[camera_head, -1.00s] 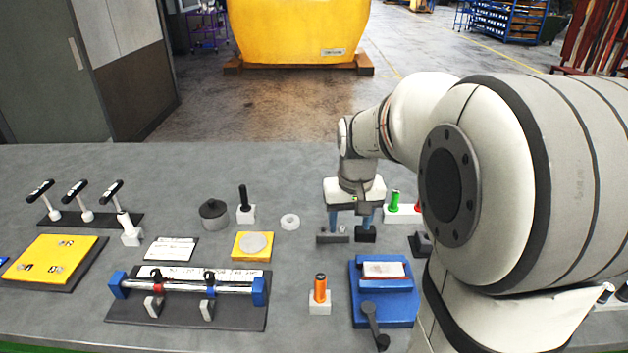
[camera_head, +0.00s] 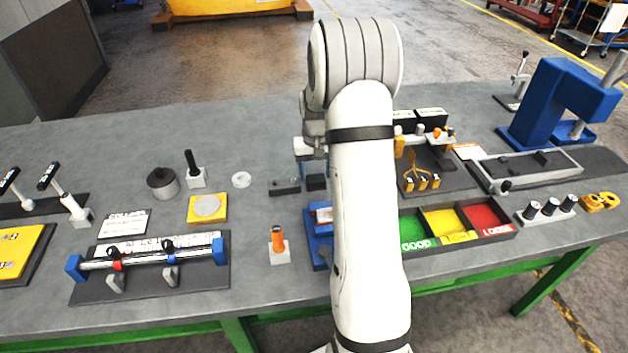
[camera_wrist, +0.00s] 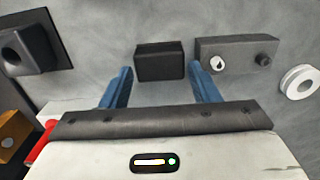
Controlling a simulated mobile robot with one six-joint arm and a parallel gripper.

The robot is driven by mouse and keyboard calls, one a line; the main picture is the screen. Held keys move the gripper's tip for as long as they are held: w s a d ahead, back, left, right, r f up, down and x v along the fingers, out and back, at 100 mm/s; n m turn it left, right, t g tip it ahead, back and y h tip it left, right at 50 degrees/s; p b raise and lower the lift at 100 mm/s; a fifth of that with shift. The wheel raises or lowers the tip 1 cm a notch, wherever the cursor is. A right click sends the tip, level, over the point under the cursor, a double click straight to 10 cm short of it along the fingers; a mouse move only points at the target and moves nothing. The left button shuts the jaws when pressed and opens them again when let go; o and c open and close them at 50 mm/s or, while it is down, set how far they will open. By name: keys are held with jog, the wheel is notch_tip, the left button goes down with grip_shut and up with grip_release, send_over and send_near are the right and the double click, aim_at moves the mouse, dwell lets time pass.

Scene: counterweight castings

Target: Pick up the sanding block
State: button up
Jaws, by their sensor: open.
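A small dark block, which looks like the sanding block (camera_wrist: 159,65), lies on the grey bench top. In the wrist view it sits ahead of and between my two blue fingers. In the head view the dark block (camera_head: 316,182) is partly beside my arm, right of a grey fixture with small posts (camera_head: 285,187). My gripper (camera_wrist: 160,76) is open and empty, its fingers wide on both sides of the block. In the head view my arm hides most of the gripper. I cannot tell the height of the fingertips over the bench.
The grey fixture (camera_wrist: 237,54) stands close right of the block, with a white ring (camera_wrist: 298,82) beyond it. A dark fixture (camera_wrist: 30,50) is at the left. A blue fixture (camera_head: 318,238) and an orange-handled tool (camera_head: 278,240) stand nearer the front edge.

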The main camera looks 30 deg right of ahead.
aim_at(316, 177)
jog(key=shift+f, duration=1.35)
jog(key=shift+c, duration=0.4)
jog(key=c, duration=0.7)
jog(key=shift+o, duration=0.2)
jog(key=shift+r, duration=0.15)
notch_tip(316, 177, up, 10)
jog(key=shift+f+b, duration=0.1)
jog(key=shift+b, duration=0.55)
